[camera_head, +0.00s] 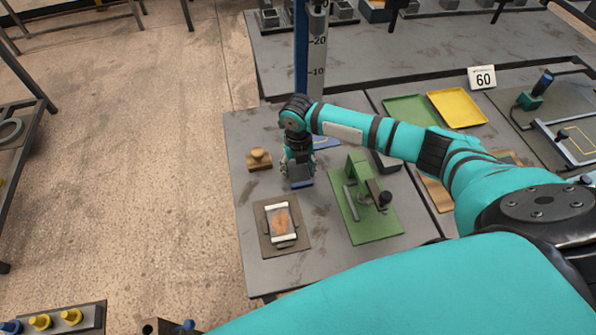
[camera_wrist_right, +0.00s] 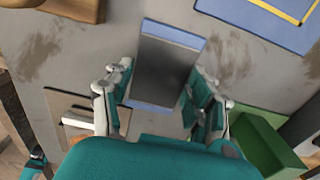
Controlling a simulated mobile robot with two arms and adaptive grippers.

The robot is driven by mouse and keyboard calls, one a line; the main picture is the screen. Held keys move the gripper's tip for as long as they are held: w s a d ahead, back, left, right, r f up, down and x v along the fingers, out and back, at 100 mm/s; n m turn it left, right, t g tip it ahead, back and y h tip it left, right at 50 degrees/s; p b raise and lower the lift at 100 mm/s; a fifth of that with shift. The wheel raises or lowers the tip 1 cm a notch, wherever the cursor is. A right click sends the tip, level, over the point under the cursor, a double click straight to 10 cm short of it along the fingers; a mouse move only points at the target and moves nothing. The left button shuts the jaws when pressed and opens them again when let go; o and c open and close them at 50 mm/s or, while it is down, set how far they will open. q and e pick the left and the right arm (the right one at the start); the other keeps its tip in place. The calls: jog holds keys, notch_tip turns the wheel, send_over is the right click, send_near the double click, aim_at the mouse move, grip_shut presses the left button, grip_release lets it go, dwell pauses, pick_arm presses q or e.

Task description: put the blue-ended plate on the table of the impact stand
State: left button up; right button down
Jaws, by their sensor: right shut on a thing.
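The blue-ended plate is a dark grey rectangle with blue ends, and one blue end (camera_head: 302,184) shows below my right gripper (camera_head: 298,168). In the right wrist view the plate (camera_wrist_right: 165,68) lies between the fingers of my right gripper (camera_wrist_right: 162,88), which is shut on it. I cannot tell how far it is above the grey bench. The impact stand (camera_head: 301,50) has a blue post and a scale. Its blue table (camera_head: 328,143), partly hidden by my right arm, lies just beyond the gripper. The wrist view shows the table's yellow outline (camera_wrist_right: 295,12). My left gripper is out of view.
A green toggle press (camera_head: 365,215) stands to the right of the gripper. A brown board with a white-ended piece (camera_head: 282,224) lies in front, and a wooden block with a knob (camera_head: 259,160) is to the left. Bare grey bench (camera_head: 250,125) shows between them.

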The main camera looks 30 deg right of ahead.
aim_at(298, 173)
jog(key=shift+w+r, duration=0.15)
jog(key=shift+r+b, duration=0.5)
jog(key=shift+r, duration=0.35)
jog(key=shift+s+a+r+b, duration=0.15)
jog(key=shift+s+r+b, duration=0.2)
jog(key=shift+r, duration=0.4)
jog(key=s+a+b, duration=0.1)
jog(key=s+a, duration=0.1)
jog(key=s, duration=0.2)
jog(key=s+a+r+b, duration=0.1)
jog(key=s+a, duration=0.1)
jog(key=s, duration=0.3)
jog(key=s+a+b, duration=0.1)
jog(key=s+a, duration=0.1)
jog(key=s, duration=0.3)
jog(key=shift+a+r, duration=0.3)
jog(key=shift+a, duration=0.05)
jog(key=shift+w+r+m, duration=0.45)
jog(key=shift+r+m, duration=0.15)
jog(key=shift+m, duration=0.6)
jog(key=w+r+m, duration=0.2)
jog(key=r+m, duration=0.6)
jog(key=m, duration=0.7)
jog(key=w+r+m, duration=0.1)
jog(key=r+m, duration=0.7)
jog(key=m, duration=0.7)
jog(key=shift+w+d+m, duration=0.35)
jog(key=shift+d+m, duration=0.05)
